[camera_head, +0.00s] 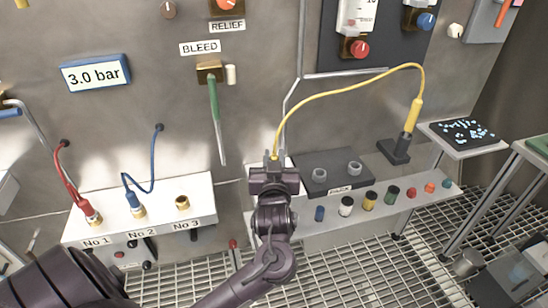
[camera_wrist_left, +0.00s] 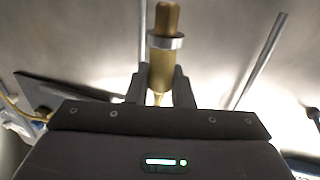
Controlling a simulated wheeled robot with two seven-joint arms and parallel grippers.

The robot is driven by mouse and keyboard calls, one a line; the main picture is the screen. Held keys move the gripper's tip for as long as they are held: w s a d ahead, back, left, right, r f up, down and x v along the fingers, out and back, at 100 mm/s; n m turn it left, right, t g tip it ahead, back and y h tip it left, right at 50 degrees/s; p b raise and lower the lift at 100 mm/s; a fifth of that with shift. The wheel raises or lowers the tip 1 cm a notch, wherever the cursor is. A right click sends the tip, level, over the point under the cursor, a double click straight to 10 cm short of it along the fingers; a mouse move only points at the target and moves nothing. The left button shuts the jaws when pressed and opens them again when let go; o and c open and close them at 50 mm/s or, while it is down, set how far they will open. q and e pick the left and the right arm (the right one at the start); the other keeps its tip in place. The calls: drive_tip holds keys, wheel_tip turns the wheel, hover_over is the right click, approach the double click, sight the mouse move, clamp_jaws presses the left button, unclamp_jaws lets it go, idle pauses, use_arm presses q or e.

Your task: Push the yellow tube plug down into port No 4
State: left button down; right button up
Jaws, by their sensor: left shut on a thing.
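My left gripper (camera_head: 274,161) is at the middle of the head view, in front of the steel wall and right of the white port block (camera_head: 150,190). It is shut on the yellow tube plug, which the gripper mostly hides there. In the left wrist view the yellow plug (camera_wrist_left: 162,62) stands between the fingers (camera_wrist_left: 160,88), its brass end and pale collar clear of them. The yellow tube (camera_head: 345,86) arches from the gripper to a yellow wand (camera_head: 413,115) at the right. Labels No 1, No 2 and No 3 show; I see no No 4 label. My right gripper is not in view.
A red plug (camera_head: 91,212) sits at No 1 and a blue plug (camera_head: 135,203) at No 2. The brass port at No 3 (camera_head: 182,202) is empty. Right of the gripper are a dark parking block (camera_head: 322,186), a shelf with several coloured caps, and a black wand stand (camera_head: 394,152).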

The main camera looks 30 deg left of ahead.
use_arm(q)
drive_tip(key=shift+p, duration=0.35)
idle(0.6)
drive_tip(key=shift+f+b, duration=0.8)
drive_tip(key=shift+f, duration=0.8)
drive_tip(key=c, duration=1.2)
unclamp_jaws()
drive_tip(key=v, duration=0.7)
drive_tip(key=shift+s+d, duration=0.25)
drive_tip(key=shift+s, duration=0.1)
